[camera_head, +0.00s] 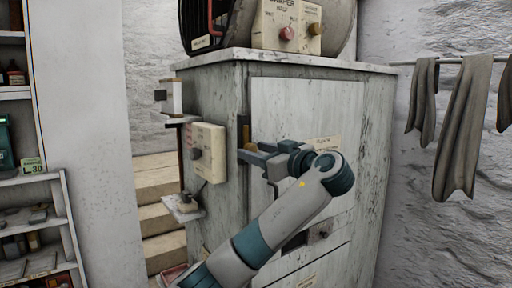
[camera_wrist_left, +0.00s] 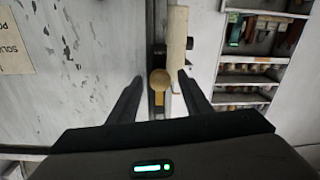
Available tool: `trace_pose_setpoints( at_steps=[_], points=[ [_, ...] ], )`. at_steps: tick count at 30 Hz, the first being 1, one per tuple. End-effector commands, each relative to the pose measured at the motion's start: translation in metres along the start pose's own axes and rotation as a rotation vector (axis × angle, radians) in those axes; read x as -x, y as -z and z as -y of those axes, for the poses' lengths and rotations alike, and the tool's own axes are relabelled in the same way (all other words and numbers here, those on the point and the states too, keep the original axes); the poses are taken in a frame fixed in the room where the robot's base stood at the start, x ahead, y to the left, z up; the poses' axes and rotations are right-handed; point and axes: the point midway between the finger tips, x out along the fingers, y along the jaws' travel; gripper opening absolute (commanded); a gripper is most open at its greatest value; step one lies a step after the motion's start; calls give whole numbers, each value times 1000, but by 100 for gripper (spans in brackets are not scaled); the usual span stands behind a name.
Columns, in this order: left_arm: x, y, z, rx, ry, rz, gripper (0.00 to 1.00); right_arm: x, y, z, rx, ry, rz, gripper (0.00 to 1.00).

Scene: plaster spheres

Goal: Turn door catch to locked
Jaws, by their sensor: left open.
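The door catch is a small brass piece with a round head and a short tail pointing down in the left wrist view (camera_wrist_left: 160,82). It sits on the dark upright edge of the pale, worn cabinet (camera_wrist_left: 85,75). In the left wrist view, my left gripper (camera_wrist_left: 162,76) is open, with one finger on each side of the catch and gaps visible. My right gripper is not in view.
More boxes with knobs (camera_head: 287,28) stand on top. Shelves (camera_head: 40,190) are at left; grey cloths (camera_head: 462,125) hang at right.

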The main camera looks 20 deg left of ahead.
Motion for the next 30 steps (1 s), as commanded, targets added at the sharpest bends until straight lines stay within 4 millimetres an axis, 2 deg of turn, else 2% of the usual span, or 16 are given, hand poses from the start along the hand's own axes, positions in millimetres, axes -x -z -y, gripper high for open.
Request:
trace_pose_setpoints(
  at_steps=[10,15,30],
  points=[
    [-2,0,0,0,0,0,45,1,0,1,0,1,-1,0],
    [-2,0,0,0,1,0,4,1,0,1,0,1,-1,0],
    [-2,-3,1,-69,1,-2,4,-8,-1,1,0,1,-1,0]
  ],
)
